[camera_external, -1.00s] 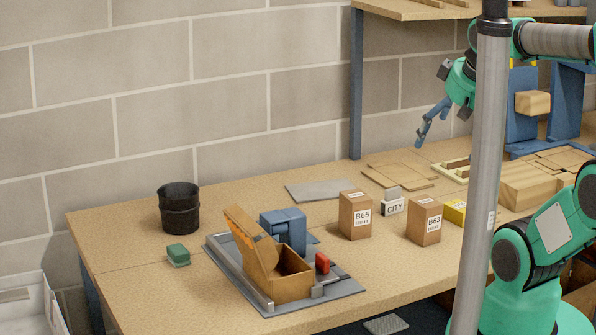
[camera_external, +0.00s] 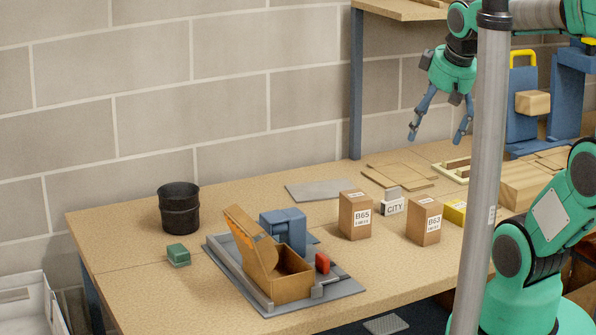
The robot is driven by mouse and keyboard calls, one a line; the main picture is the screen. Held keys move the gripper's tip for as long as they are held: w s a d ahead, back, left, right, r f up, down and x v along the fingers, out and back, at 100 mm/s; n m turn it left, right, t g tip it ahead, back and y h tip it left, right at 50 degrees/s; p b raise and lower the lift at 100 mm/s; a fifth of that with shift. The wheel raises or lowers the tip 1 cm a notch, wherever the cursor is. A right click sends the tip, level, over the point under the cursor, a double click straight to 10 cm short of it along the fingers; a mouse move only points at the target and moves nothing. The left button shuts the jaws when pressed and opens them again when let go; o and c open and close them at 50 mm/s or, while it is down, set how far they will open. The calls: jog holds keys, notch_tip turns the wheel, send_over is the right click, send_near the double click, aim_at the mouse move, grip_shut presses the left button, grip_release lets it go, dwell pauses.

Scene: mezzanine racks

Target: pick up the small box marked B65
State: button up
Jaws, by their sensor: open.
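The small box marked B65 (camera_external: 355,216) is a brown carton with a white label, standing upright on the wooden table (camera_external: 180,300). A similar box marked B63 (camera_external: 423,222) stands to its right. My gripper (camera_external: 437,138) is open and empty, pointing down with its two blue fingers apart. It is in the air, above and to the right of the B65 box in the picture, and touches nothing. A grey vertical pole hides part of my arm.
A grey CITY block (camera_external: 393,203) stands just behind and between the two boxes. A grey fixture with an open brown carton (camera_external: 290,287) is at front left. A black bin (camera_external: 179,212) and green block (camera_external: 178,254) are further left. Flat boards (camera_external: 400,176) lie behind.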

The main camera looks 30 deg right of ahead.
jog(key=w+n+g+p, duration=0.1)
jog(key=w+n, duration=0.3)
jog(key=w, duration=0.5)
jog(key=n+g+p, duration=0.4)
jog(key=n+p, duration=0.1)
jog(key=n, duration=0.5)
send_over(357, 195)
notch_tip(357, 195, down, 18)
jog(key=shift+s+a+f, duration=0.1)
jog(key=shift+f, duration=0.15)
jog(key=shift+f+b, duration=0.6)
jog(key=shift+f, duration=3.65)
